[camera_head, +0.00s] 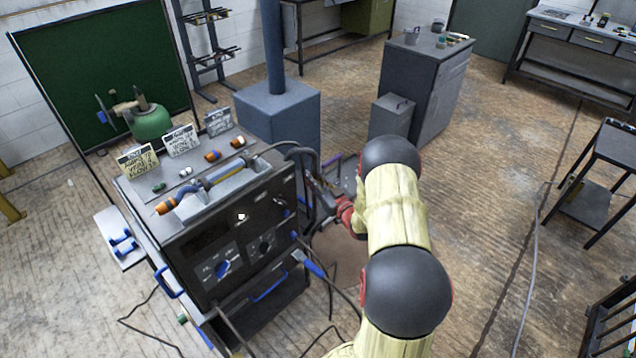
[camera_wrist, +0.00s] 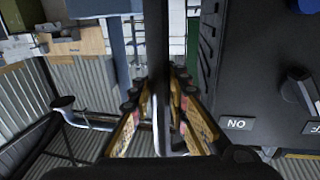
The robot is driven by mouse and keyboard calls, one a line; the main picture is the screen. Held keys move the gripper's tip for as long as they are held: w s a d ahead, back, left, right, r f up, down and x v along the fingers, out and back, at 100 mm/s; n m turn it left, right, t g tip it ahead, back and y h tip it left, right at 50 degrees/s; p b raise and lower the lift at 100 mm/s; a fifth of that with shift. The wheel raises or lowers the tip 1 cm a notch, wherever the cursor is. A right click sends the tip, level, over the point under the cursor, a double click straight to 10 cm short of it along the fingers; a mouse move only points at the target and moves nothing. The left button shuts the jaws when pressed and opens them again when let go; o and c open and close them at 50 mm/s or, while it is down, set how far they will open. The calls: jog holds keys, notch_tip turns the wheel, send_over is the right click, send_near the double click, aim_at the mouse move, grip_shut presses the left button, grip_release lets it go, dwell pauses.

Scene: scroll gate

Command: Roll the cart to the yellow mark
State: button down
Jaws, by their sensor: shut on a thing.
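The cart (camera_head: 228,240) is a dark box-shaped machine with knobs, blue handles and a grey top, left of centre in the head view. Its dark panel with a "NO" label (camera_wrist: 238,124) fills the right of the wrist view. My gripper (camera_head: 322,190) is at the cart's right side, partly hidden by dark parts there. In the wrist view my gripper (camera_wrist: 158,98) has its fingers on both sides of a dark bar (camera_wrist: 157,45) and is shut on it. The bar looks like the cart's handle. I cannot make out a yellow floor mark with certainty.
A blue-grey box with a post (camera_head: 278,112) stands behind the cart. A grey cabinet (camera_head: 425,85) is beyond my arm. A dark small table (camera_head: 592,190) is at right. Cables (camera_head: 535,250) lie on the floor. Floor between cabinet and small table is mostly open.

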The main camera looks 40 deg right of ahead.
jog(key=shift+w+f, duration=0.1)
jog(key=c, duration=2.1)
grip_release()
jog(key=shift+s, duration=0.2)
jog(key=shift+c, duration=0.2)
jog(key=shift+o, duration=0.7)
jog(key=shift+s+r, duration=0.2)
jog(key=shift+r, duration=0.05)
jog(key=shift+o, duration=1.4)
jog(key=shift+f, duration=0.1)
jog(key=s+a, duration=0.1)
jog(key=s, duration=1.1)
jog(key=shift+a, duration=0.25)
jog(key=shift+w, duration=0.1)
